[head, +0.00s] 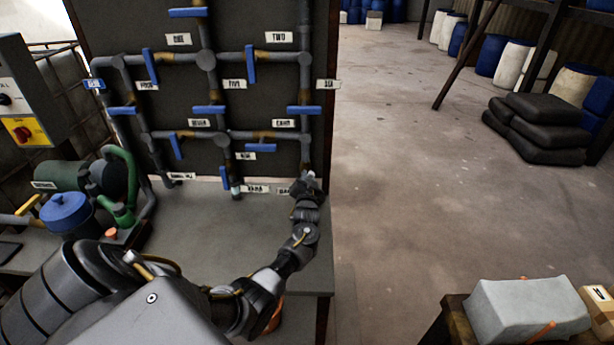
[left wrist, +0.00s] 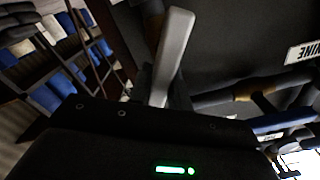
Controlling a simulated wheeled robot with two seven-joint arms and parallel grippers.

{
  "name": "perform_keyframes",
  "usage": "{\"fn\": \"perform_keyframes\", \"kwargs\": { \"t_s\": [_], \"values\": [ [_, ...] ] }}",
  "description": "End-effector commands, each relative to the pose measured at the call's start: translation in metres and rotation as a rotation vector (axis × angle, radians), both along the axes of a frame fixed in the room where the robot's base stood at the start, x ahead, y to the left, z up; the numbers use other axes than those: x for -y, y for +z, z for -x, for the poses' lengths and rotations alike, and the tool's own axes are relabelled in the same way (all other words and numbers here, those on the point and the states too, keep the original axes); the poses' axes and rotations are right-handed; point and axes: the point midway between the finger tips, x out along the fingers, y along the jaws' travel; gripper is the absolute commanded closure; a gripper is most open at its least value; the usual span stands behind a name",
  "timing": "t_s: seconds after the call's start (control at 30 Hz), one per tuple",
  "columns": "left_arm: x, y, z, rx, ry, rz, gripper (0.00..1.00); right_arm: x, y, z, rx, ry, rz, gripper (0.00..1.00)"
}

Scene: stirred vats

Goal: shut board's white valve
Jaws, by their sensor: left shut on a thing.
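The dark pipe board (head: 285,65) stands at the back of the grey bench (head: 200,215) and carries several blue valve levers. The white valve's lever (left wrist: 174,50) fills the middle of the left wrist view as a pale, slightly tilted bar. In the head view only a small pale bit of it (head: 310,174) shows at the foot of the right-hand pipe. My left gripper (head: 306,184) reaches it there, shut on the lever; its dark jaws (left wrist: 160,103) hide the lever's lower part. The valve body is mostly hidden. My right gripper is not in view.
A green pump (head: 120,185) and a blue-lidded pot (head: 67,212) stand on the bench's left. A control box (head: 22,105) is at far left. A grey block (head: 525,308) lies at lower right. Black sacks (head: 540,125) lie beyond open floor (head: 420,180).

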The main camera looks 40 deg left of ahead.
Motion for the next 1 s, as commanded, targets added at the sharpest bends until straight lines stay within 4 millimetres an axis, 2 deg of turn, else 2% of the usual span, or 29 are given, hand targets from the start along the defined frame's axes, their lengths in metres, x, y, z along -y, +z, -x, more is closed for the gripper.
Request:
{"fn": "perform_keyframes", "kwargs": {
  "t_s": [0.6, 1.0],
  "values": [
    [0.007, -0.008, -0.005, -0.356, -0.002, -0.467, 1.0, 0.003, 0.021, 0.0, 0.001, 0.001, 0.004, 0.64],
    [0.008, -0.015, -0.006, -0.54, -0.002, -0.709, 1.0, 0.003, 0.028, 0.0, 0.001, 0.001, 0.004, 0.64]
  ]
}}
